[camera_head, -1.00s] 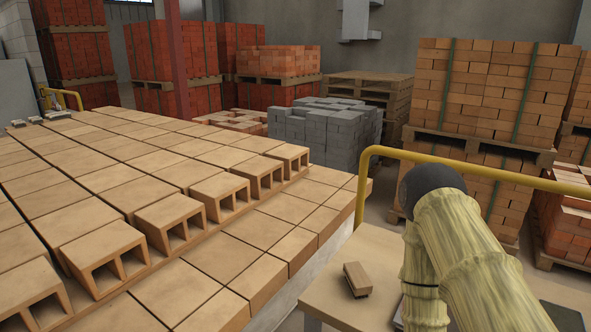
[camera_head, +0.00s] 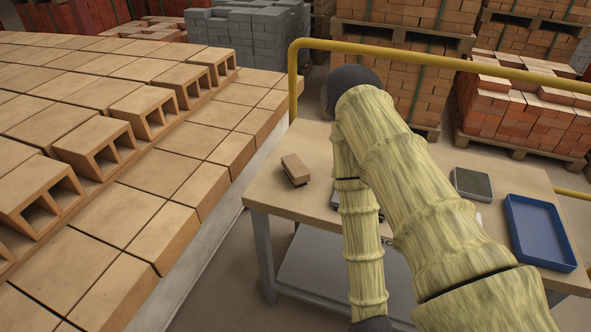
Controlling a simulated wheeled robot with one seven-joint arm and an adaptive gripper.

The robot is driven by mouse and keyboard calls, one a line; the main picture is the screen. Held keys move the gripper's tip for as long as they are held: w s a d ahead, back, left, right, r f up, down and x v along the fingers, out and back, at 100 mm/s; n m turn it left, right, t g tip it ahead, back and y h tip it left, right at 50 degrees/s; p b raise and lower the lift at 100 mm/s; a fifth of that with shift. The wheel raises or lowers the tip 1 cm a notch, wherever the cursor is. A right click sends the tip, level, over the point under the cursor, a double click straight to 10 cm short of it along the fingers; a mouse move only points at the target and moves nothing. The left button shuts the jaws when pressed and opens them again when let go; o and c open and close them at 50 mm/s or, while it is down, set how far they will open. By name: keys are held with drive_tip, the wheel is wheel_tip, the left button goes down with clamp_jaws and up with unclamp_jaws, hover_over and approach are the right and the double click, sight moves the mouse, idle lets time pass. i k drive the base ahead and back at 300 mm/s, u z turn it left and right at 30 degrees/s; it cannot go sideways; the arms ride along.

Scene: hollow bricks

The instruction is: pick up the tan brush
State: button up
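The tan brush (camera_head: 295,168) lies on the left part of a small work table (camera_head: 270,196), near its left edge. It looks like a tan block with a dark underside. My arm, in a pale yellow ribbed sleeve, rises from the bottom right and bends above the table, to the right of the brush. My gripper is not visible; the arm hides part of the table behind it.
A yellow rail (camera_head: 430,54) runs behind the table. Hollow bricks (camera_head: 95,146) cover a large stack at left. The table has a lower shelf (camera_head: 325,270).

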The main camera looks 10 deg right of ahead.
sight(294, 169)
drive_tip(key=z, duration=0.55)
drive_tip(key=k, duration=1.25)
drive_tip(key=i, duration=0.85)
drive_tip(key=u, duration=0.55)
